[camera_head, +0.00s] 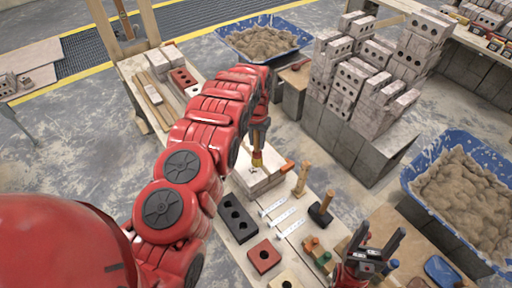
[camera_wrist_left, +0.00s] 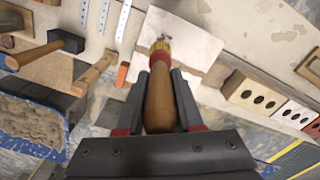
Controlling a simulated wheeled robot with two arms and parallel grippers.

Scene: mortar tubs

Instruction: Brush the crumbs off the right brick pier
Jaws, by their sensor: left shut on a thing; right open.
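My left gripper (camera_head: 260,132) is shut on the brush. In the left wrist view the brush's wooden handle (camera_wrist_left: 159,100) lies between the fingers, and its bristle tip (camera_wrist_left: 161,47) points at a pale flat top. That top belongs to a low whitish brick pier (camera_head: 262,184) on the bench, which also shows in the left wrist view (camera_wrist_left: 195,50). The brush's yellow end (camera_head: 257,159) is at the pier top; I cannot tell if it touches. My right gripper (camera_head: 376,245) is open and empty at the lower right.
Another pale brick stack (camera_head: 157,61) stands at the bench's far end. Right of the pier lie a hammer (camera_head: 321,209) and several white strips; a dark holed brick (camera_head: 238,217) and a red brick (camera_head: 264,256) are in front. A mortar tub (camera_head: 408,176) stands at right.

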